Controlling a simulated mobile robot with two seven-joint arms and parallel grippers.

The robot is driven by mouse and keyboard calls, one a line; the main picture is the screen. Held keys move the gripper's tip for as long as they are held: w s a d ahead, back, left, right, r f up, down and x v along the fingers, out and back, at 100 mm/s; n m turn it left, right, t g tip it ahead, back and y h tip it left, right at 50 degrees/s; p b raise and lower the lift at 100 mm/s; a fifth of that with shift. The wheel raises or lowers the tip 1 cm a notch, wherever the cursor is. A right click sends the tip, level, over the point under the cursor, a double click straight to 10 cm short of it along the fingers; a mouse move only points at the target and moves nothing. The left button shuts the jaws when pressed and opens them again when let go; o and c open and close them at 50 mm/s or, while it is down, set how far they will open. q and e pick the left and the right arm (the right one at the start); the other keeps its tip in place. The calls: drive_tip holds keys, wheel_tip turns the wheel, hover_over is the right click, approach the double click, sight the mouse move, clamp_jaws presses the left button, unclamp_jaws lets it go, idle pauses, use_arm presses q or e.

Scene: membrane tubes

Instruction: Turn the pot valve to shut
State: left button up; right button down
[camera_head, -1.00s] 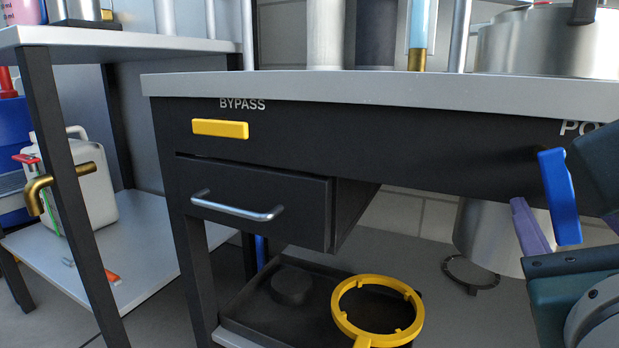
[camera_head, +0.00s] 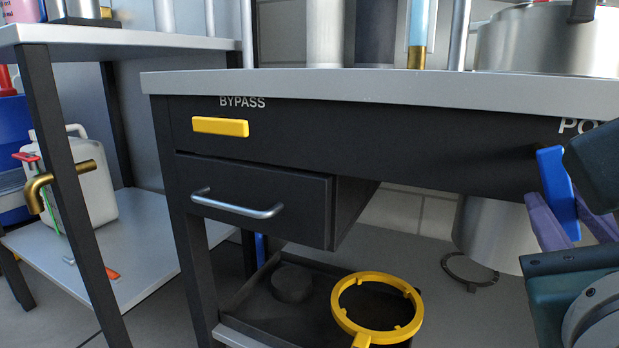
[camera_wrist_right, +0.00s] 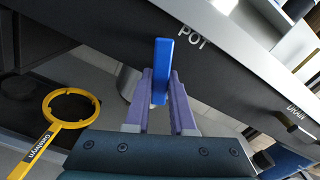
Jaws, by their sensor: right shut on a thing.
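The pot valve is a blue lever handle (camera_head: 556,190) on the dark front panel, under the partly hidden POT label at the right. It stands near upright, leaning slightly. My right gripper (camera_head: 572,228) has its purple fingers shut on the lower part of the blue handle. In the right wrist view the blue handle (camera_wrist_right: 162,72) lies between the two purple fingers (camera_wrist_right: 164,100), below the POT lettering. My left gripper is not in view.
A yellow BYPASS handle (camera_head: 220,127) lies level on the panel at the left, above a drawer (camera_head: 255,200). A yellow ring wrench (camera_head: 338,310) rests on a black tray below. A steel pot (camera_head: 548,45) stands on the bench top.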

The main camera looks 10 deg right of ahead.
drive_tip(key=shift+s+d+r+n+p, duration=0.25)
drive_tip(key=shift+r+n+p, duration=0.35)
drive_tip(key=shift+n+p, duration=2)
drive_tip(key=shift+s+d+r+n+p, duration=0.15)
drive_tip(key=shift+d+r+n+p, duration=0.35)
drive_tip(key=shift+n+p, duration=2.1)
drive_tip(key=shift+s+d+r+n+p, duration=0.2)
drive_tip(key=shift+r+n+p, duration=0.85)
drive_tip(key=shift+p, duration=2.7)
drive_tip(key=shift+f+n, duration=0.4)
drive_tip(key=shift+n, duration=0.05)
drive_tip(key=c, duration=0.8)
unclamp_jaws()
drive_tip(key=shift+o, duration=0.2)
